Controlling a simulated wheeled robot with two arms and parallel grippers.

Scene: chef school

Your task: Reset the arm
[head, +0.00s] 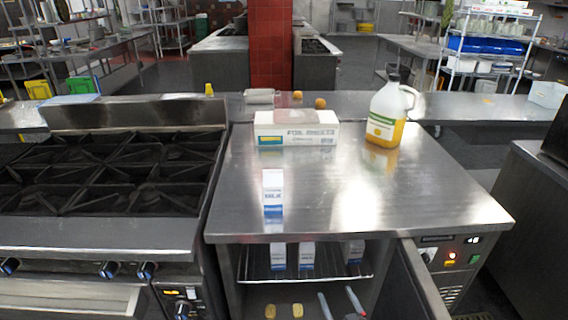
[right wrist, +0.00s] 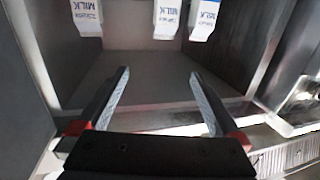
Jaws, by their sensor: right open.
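My right gripper (head: 335,291) is low in front of the open fridge compartment under the steel counter. In the right wrist view its two fingers (right wrist: 159,72) are spread apart with nothing between them. Ahead of the fingers, milk cartons (right wrist: 167,18) line the top of that view. In the head view three cartons (head: 307,255) stand on the fridge's wire shelf (head: 325,277), above the gripper. Another milk carton (head: 273,192) stands upright on the counter. My left gripper is not in view.
The fridge door (head: 414,282) stands open to the right of my right gripper. On the counter (head: 340,205) are a foil sheets box (head: 297,136) and a jug of yellow liquid (head: 388,120). A stove (head: 110,165) is at left. Two yellowish items (head: 284,311) lie low in the fridge.

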